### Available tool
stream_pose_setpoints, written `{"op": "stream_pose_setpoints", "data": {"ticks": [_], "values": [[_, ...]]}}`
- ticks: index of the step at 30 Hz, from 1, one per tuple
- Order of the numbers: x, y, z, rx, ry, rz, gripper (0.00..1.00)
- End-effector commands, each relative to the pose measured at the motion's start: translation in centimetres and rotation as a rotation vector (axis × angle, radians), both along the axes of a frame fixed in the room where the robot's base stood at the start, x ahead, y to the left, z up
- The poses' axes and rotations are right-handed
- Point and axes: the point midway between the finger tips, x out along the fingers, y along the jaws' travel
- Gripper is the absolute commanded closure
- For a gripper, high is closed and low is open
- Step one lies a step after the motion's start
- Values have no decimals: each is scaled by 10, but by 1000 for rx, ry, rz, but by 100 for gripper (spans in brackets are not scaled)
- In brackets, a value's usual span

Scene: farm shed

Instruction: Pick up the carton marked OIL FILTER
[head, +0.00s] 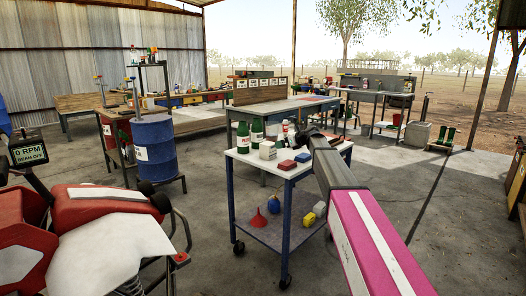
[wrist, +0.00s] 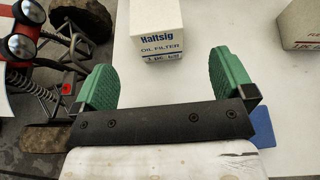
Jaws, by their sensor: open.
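The carton marked OIL FILTER (wrist: 157,40) is white with dark lettering. The carton lies beyond the pads, in line with the gap, and looks clear of both. In the head view my arm reaches over the white-topped cart (head: 243,160), and the fingers cannot be made out. A white carton (head: 268,150) stands on the cart there; its marking is too small to read.
A second carton (wrist: 299,25) stands at right in the wrist view, and a blue item (wrist: 262,127) shows beside my gripper. A red machine (head: 95,205) stands at left.

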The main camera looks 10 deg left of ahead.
Motion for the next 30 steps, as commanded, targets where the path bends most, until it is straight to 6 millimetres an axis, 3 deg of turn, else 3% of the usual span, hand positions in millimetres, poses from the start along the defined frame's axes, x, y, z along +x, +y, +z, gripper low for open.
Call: {"op": "stream_pose_setpoints", "data": {"ticks": [5, 30], "values": [[9, 7, 2, 20, 11, -8, 0], [54, 83, -36, 18, 10, -7, 0]]}}
